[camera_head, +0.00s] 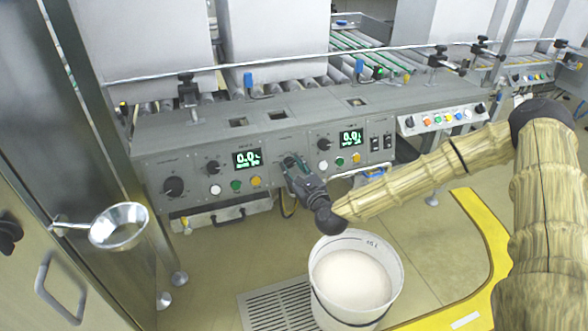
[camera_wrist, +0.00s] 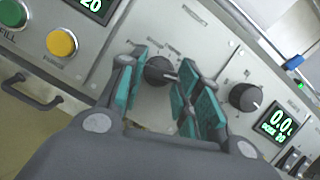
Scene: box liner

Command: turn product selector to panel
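A black rotary knob (camera_wrist: 158,70) with a white pointer mark sits on the grey control panel (camera_wrist: 200,30) in the wrist view. Its pointer faces right in that view. The small lettering around it is too blurred to read. My gripper (camera_wrist: 163,85) is open, with one teal-padded finger on each side of this knob. A gap shows between the knob and the fingers. In the head view my gripper (camera_head: 290,164) is at the panel's front face, between the two green displays, and mostly hides the knob.
Other knobs are close by: one at the right (camera_wrist: 245,97), one at the left (camera_head: 213,167) and a large one at far left (camera_head: 174,186). Coloured buttons (camera_head: 236,185) sit under the displays. A white bucket (camera_head: 352,285) stands on the floor below my arm. A metal funnel (camera_head: 120,226) hangs at left.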

